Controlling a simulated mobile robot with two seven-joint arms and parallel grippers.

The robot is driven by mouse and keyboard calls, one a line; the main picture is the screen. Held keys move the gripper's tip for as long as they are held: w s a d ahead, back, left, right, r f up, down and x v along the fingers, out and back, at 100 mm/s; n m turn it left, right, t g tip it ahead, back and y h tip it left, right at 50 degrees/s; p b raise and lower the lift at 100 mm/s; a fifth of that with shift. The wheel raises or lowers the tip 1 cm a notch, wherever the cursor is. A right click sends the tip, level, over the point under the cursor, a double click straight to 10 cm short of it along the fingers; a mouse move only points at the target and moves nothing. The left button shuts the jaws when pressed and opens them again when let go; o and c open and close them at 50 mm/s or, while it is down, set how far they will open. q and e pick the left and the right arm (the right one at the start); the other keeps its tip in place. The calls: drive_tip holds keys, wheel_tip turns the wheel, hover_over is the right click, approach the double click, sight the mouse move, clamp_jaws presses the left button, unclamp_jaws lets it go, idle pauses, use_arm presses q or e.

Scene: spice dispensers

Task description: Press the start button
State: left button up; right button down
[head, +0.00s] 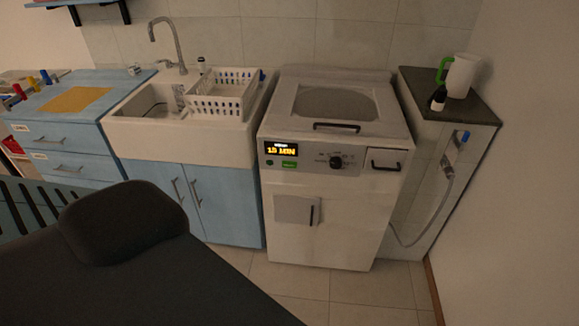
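A white top-loading washing machine (335,215) stands in the middle right of the head view, with its lid and front door closed. Its front panel has a lit display (281,149) with yellow characters. Below the display are a green rectangular button or label (289,164) and a small round dark green button (269,162). I cannot read which one is the start button. A black knob (336,162) is further right on the panel. Neither of my grippers is in view.
A dark padded piece (130,240) fills the lower left foreground. A sink cabinet (225,200) with a white dish rack (222,95) stands left of the machine. A side counter (460,108) with a white jug (459,80) is right. Tiled floor (370,290) is clear in front.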

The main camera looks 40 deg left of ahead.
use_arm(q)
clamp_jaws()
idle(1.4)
